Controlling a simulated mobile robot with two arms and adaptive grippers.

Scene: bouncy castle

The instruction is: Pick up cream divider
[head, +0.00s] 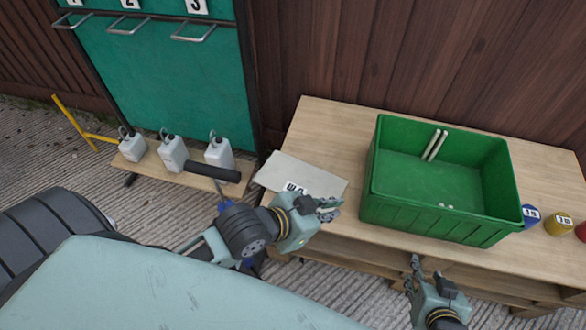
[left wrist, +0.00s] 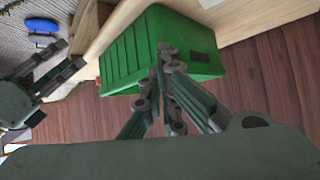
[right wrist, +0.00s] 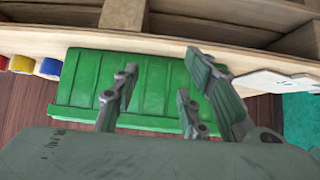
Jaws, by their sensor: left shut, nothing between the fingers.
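A flat cream divider (head: 312,178) lies at the left end of the wooden table; a label shows near its front edge. My left arm and gripper hide part of that edge. A pale panel (right wrist: 272,80) at the right of the right wrist view looks like the same divider. My left gripper (head: 330,208) is shut and empty, just in front of the divider's right part; whether it touches is unclear. Its fingers meet in the left wrist view (left wrist: 168,55). My right gripper (head: 426,274) is in front of the table; in the right wrist view (right wrist: 160,85) it is open and empty.
A green crate (head: 377,192) with small pale pieces inside stands right of the divider. Blue (head: 530,215) and yellow (head: 559,226) labelled containers stand further right. White jugs (head: 172,154) stand on a low bench at left. A wooden wall (head: 400,55) closes the back.

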